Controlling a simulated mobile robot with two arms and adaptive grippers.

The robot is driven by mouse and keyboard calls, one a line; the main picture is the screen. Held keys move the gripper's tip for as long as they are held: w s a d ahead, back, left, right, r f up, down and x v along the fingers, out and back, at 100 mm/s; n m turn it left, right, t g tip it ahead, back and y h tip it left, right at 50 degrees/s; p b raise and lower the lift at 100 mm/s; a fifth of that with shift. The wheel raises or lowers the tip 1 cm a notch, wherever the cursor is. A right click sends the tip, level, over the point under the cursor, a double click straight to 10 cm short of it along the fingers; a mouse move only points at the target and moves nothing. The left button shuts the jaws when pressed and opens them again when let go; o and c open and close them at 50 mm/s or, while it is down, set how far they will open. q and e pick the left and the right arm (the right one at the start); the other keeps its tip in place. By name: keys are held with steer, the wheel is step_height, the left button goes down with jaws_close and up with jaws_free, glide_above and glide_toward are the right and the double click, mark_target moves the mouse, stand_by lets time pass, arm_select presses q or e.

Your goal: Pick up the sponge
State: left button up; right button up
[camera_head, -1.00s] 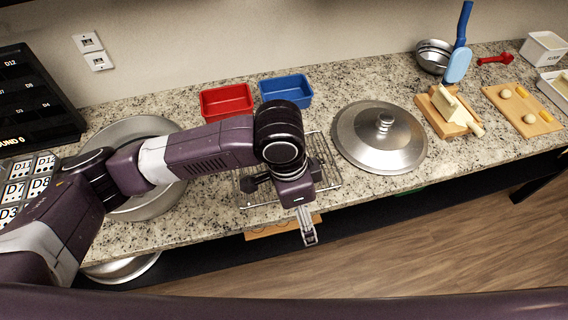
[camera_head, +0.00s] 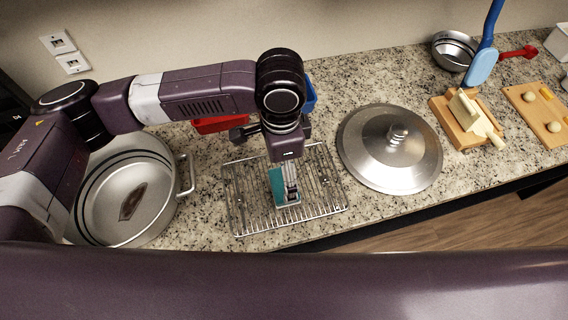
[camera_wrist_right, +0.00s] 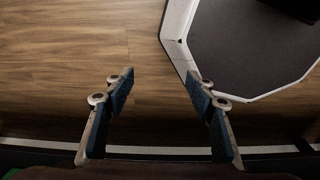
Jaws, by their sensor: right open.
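A teal and grey sponge (camera_head: 278,184) stands on the wire rack (camera_head: 238,205) on the counter. My left gripper (camera_head: 291,192) reaches down at the sponge from above, and its fingers overlap the sponge in the head view. I cannot tell whether they are closed on it or only beside it. My right gripper (camera_wrist_right: 160,95) shows only in the right wrist view, open and empty, with wooden floor behind it.
A steel pot (camera_head: 150,215) with a brown item inside stands left of the rack. A steel lid (camera_head: 370,160) lies to the right. A red tray (camera_head: 215,124) and a blue tray (camera_head: 310,95) sit behind, partly hidden by my arm. The cutting boards are farther right.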

mark_target(282, 183)
arm_select(q)
steer(key=shift+w+f, duration=0.25)
steer(key=shift+w, duration=0.15)
steer(key=shift+f, duration=0.4)
steer(key=f+p, duration=0.1)
steer(key=f, duration=0.1)
steer(key=s+f+p, duration=0.1)
steer(key=shift+s+f, duration=0.1)
steer(key=shift+f, duration=0.25)
steer(key=f, duration=0.2)
steer(key=shift+w+f, duration=0.3)
steer(key=shift+f, duration=0.05)
steer(key=shift+s, duration=0.1)
steer(key=c, duration=1)
arm_select(e)
steer(key=shift+s+r, duration=0.2)
steer(key=shift+r, duration=0.4)
steer(key=shift+s+r, duration=0.15)
steer(key=shift+r, duration=0.4)
steer(key=shift+d, duration=0.1)
arm_select(q)
steer(key=shift+d+r, duration=0.1)
steer(key=shift+r, duration=0.05)
